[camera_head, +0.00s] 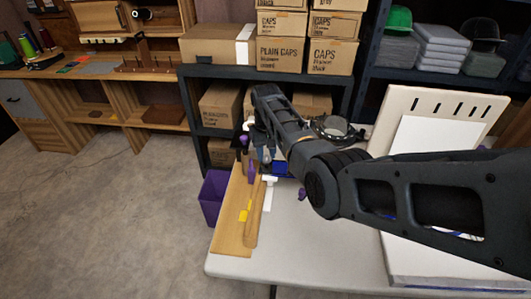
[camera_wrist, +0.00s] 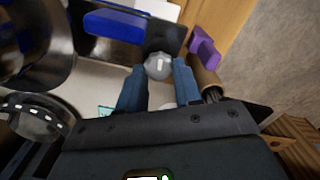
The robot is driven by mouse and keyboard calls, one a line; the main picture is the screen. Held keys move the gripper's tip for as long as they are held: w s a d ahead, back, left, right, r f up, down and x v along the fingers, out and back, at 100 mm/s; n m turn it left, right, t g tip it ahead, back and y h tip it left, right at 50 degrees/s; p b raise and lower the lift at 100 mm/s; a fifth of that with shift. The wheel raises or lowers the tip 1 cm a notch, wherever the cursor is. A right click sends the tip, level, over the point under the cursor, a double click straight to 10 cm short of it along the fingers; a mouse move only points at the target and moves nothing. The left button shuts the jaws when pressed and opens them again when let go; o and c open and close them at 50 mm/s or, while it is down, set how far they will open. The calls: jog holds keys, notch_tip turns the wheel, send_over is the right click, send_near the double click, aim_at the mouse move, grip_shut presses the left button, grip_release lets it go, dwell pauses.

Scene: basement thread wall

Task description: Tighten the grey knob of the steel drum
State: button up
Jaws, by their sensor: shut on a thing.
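The grey knob (camera_wrist: 159,66) is a small faceted piece with a pale mark on its face, in the upper middle of the wrist view. My gripper (camera_wrist: 160,70) has its two blue fingers shut on it, one on each side. A shiny dark round body (camera_wrist: 38,45) at the left edge looks like part of the steel drum; how it joins the knob is not clear.
A blue block (camera_wrist: 115,25) and a purple piece (camera_wrist: 203,47) are close to the knob. A dark ring (camera_head: 335,128) is behind my arm. A wooden board (camera_head: 232,225) lies along the table's left edge, beside a purple bin (camera_head: 212,197). The front tabletop (camera_head: 300,250) is clear.

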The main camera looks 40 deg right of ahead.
aim_at(266, 155)
jog(key=shift+w+d+r+m, duration=0.15)
jog(key=shift+r+m, duration=0.05)
jog(key=shift+m, duration=0.4)
jog(key=o, duration=0.7)
jog(key=shift+c, duration=0.2)
jog(key=o, duration=0.4)
jog(key=shift+f, duration=0.15)
jog(key=shift+r, duration=3.9)
